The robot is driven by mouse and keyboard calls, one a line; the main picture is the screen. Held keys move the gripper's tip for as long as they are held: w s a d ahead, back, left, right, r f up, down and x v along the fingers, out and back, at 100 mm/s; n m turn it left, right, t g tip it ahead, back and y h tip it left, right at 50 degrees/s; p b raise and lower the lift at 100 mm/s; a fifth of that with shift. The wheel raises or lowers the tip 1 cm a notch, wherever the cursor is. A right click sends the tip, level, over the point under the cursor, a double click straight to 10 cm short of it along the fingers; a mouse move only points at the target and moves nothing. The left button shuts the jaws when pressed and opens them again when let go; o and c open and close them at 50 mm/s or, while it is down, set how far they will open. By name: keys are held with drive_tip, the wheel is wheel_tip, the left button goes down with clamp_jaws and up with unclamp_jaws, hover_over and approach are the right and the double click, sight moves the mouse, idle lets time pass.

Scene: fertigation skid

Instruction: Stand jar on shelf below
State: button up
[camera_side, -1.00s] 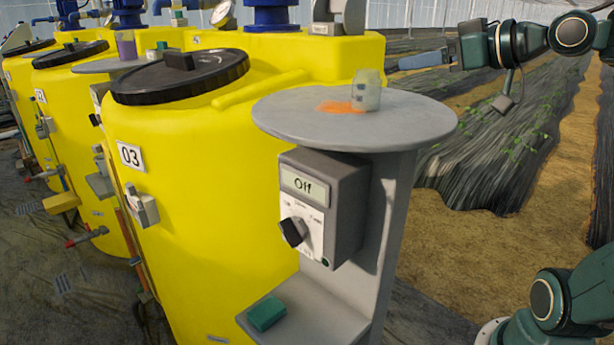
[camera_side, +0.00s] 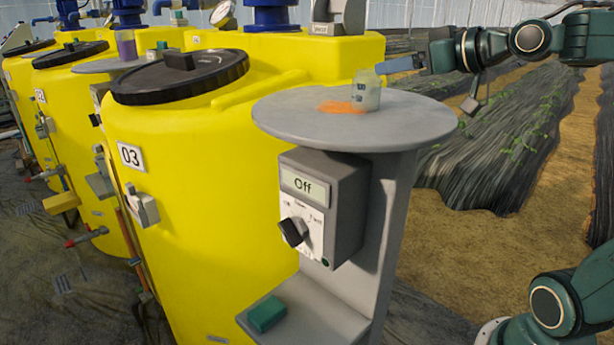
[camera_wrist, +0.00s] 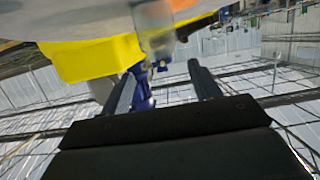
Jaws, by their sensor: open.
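A translucent jar (camera_side: 368,92) with dark markings stands upright on the round grey table top (camera_side: 300,125), beside an orange patch. My gripper (camera_side: 386,66) is at the jar's upper right, level with its top. In the wrist view the blurred jar (camera_wrist: 155,32) shows just beyond the two open fingers (camera_wrist: 165,68), between their lines. The fingers are not closed on it. I cannot tell from the side view whether the fingertips touch it. The lower grey shelf (camera_side: 330,318) shows under the control box, with a green block (camera_side: 267,315) on its left part.
A grey control box (camera_side: 325,205) reading "Off", with a black knob, sits on the post between table top and shelf. Yellow tank 03 (camera_side: 190,210) with a black lid stands close to the left. The shelf's right part is bare. Open ground lies to the right.

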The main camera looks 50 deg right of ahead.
sight(360, 73)
drive_tip(key=shift+x, duration=2)
drive_tip(key=shift+w, duration=0.1)
drive_tip(key=shift+x, duration=2.45)
drive_tip(key=shift+f, duration=0.1)
drive_tip(key=c, duration=1.1)
wheel_tip(360, 73, up, 20)
